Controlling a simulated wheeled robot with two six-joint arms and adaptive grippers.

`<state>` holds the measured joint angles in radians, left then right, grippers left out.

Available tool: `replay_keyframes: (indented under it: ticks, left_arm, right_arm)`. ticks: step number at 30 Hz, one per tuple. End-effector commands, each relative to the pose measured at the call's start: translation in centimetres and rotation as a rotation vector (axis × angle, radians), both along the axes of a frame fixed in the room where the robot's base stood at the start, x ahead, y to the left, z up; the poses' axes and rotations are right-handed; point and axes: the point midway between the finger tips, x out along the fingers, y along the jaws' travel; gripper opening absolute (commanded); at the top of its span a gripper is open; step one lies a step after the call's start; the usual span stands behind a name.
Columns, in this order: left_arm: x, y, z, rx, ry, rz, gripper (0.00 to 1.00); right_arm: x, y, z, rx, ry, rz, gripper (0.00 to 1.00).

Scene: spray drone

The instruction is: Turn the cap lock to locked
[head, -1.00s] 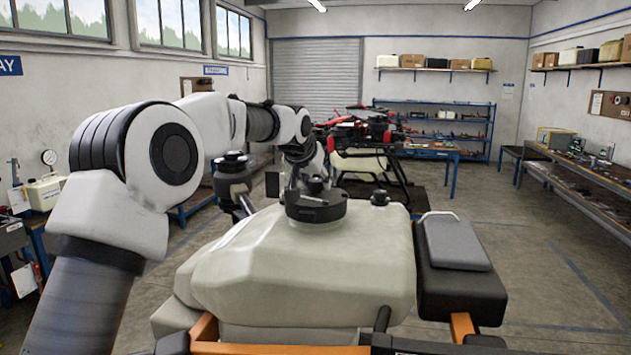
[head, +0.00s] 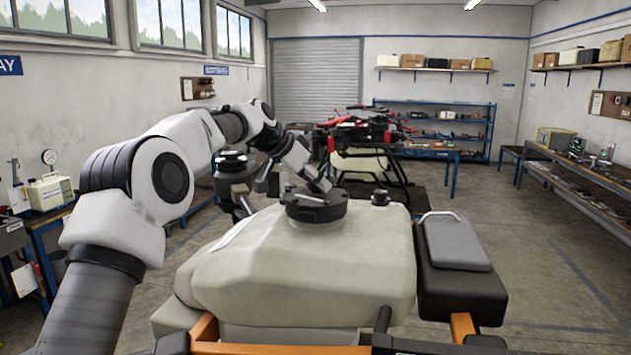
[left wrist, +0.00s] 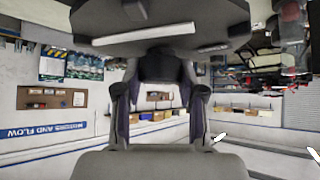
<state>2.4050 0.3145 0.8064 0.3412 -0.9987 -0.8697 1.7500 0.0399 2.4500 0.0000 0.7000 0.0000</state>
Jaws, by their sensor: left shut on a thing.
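The black round tank cap (head: 317,208) sits on top of the pale spray tank (head: 310,270), in the middle of the head view. The gripper's fingers (left wrist: 163,65) are shut on a dark part at the cap's edge. The lock's exact position cannot be read. My right gripper is out of view.
A small black cap (head: 379,197) stands on the tank right of the large one. A black block with a grey pad (head: 455,243) adjoins the tank's right side. A red and black drone (head: 365,135) stands behind. The floor at right is clear.

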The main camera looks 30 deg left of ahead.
Motion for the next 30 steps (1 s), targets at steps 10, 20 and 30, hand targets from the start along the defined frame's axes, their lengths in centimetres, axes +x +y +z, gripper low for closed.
replay_keyframes:
  ticks: [10,20,30]
  left_arm:
    - [0.0,-0.1,-0.4,0.001,0.008,-0.025,0.05]
    - [0.0,-0.1,-0.3,0.001,0.006,-0.025,0.65]
    - [-0.7,0.4,0.8,0.0,0.002,-0.023,0.65]
  right_arm:
    - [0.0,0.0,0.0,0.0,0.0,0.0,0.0]
    - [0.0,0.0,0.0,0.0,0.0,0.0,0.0]
    - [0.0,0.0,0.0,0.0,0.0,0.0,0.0]
